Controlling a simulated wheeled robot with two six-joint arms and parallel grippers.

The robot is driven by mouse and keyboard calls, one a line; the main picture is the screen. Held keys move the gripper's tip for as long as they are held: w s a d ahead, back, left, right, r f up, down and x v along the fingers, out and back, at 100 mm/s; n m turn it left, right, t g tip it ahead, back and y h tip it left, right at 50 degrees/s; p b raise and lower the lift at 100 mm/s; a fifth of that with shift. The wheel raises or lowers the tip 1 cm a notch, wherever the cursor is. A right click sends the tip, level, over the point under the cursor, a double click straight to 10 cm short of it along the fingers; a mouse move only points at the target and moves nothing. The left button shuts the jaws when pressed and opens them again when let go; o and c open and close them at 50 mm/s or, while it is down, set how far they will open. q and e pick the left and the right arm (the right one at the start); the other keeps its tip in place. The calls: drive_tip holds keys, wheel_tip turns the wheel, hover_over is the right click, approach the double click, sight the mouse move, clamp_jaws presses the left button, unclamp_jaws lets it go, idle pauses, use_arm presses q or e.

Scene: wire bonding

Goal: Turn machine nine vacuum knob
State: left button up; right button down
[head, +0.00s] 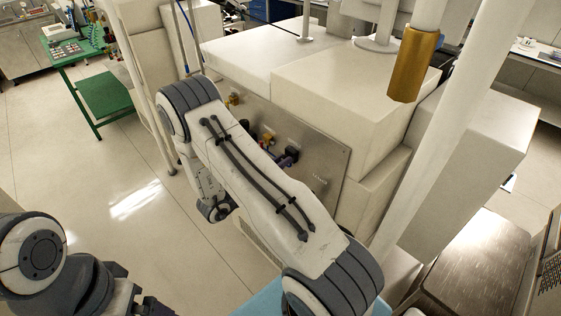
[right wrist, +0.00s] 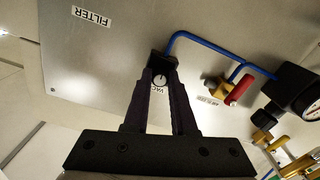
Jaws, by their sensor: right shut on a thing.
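In the head view the panel (head: 335,160) is on the side of the white machine (head: 335,95). There my right gripper (head: 289,156) shows only as a small dark purple piece beyond my arm, and the knob is hidden. My left gripper (head: 150,306) is partly in view at the lower left; its jaws are unclear.
Beside the knob are a blue tube (right wrist: 205,36), a red-handled valve (right wrist: 238,91) and a gauge (right wrist: 312,97). A "FILTER" label (right wrist: 92,17) is on the panel. A brass cylinder (head: 414,63) hangs at the upper right. Open floor (head: 120,225) lies left.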

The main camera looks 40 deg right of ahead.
drive_tip(key=c, duration=0.7)
unclamp_jaws()
drive_tip(key=shift+c, duration=0.2)
drive_tip(key=a+b, duration=0.4)
drive_tip(key=a, duration=0.6)
drive_tip(key=shift+s+a, duration=0.25)
drive_tip(key=shift+s, duration=0.15)
